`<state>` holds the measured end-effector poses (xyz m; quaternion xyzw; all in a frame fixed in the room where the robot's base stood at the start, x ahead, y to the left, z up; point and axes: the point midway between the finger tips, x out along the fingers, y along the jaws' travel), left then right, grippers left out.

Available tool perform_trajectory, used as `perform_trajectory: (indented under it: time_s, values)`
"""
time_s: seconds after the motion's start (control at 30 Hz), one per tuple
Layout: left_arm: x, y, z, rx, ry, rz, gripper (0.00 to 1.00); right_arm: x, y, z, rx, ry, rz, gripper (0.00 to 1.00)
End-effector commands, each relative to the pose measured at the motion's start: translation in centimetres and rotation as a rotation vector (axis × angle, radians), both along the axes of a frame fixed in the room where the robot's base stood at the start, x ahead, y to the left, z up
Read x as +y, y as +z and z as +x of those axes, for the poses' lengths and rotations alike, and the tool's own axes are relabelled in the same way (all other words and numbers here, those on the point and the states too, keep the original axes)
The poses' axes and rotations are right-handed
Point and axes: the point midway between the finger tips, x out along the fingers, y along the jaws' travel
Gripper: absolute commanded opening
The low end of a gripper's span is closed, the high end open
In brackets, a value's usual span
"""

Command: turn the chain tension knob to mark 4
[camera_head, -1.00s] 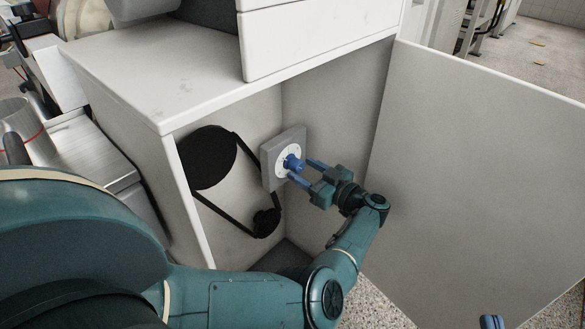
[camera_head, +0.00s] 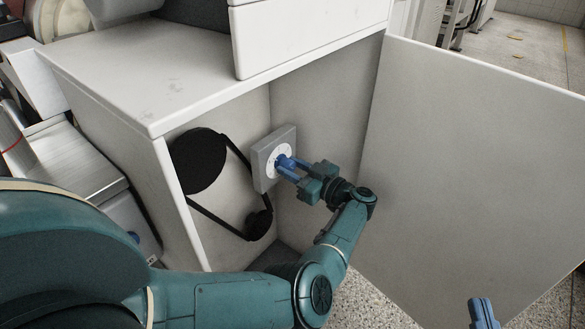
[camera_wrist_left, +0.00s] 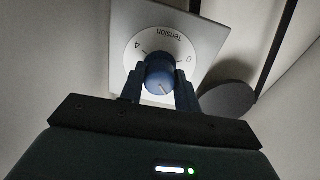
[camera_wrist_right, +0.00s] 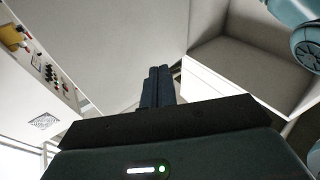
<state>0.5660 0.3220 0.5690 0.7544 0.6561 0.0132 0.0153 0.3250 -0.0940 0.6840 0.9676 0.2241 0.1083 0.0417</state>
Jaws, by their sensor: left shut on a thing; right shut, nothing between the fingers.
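The blue chain tension knob (camera_head: 284,160) sits on a white dial on a grey plate (camera_head: 263,170) inside the open cabinet. My left gripper (camera_head: 288,167) is shut on the knob, with one finger on each side of it. In the left wrist view, the knob (camera_wrist_left: 159,72) is between the fingertips, and the dial (camera_wrist_left: 134,60) shows "Tension" upside down, a 4 at left and a 0 at right. A small light line on the knob face points down in that view. My right gripper (camera_wrist_right: 159,75) is shut and empty, low at the right of the head view (camera_head: 483,312).
A black belt runs around a large pulley (camera_head: 198,160) and a small pulley (camera_head: 259,224), left of and below the dial. The cabinet side wall (camera_head: 325,110) stands close to the right. A large open door panel (camera_head: 465,170) fills the right side.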

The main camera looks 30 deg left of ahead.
Motion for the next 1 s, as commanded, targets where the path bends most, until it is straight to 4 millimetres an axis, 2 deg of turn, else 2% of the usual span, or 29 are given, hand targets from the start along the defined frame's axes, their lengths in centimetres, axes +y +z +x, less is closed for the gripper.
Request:
perform_trajectory:
  time_s: [0.13, 0.47, 1.0]
  values:
    - [0.00, -0.01, 0.01, 0.000, -0.001, 0.000, 0.09, -0.02, -0.30, -0.10, 0.008, -0.001, -0.002, 0.00]
    - [0.01, 0.09, 0.00, 0.061, -0.001, 0.008, 0.09, -0.03, -0.01, -0.23, 0.010, -0.003, -0.011, 0.00]
    - [0.06, 0.11, -0.02, 0.432, -0.001, 0.060, 0.09, -0.42, -0.02, -0.26, 0.009, -0.022, -0.071, 0.00]
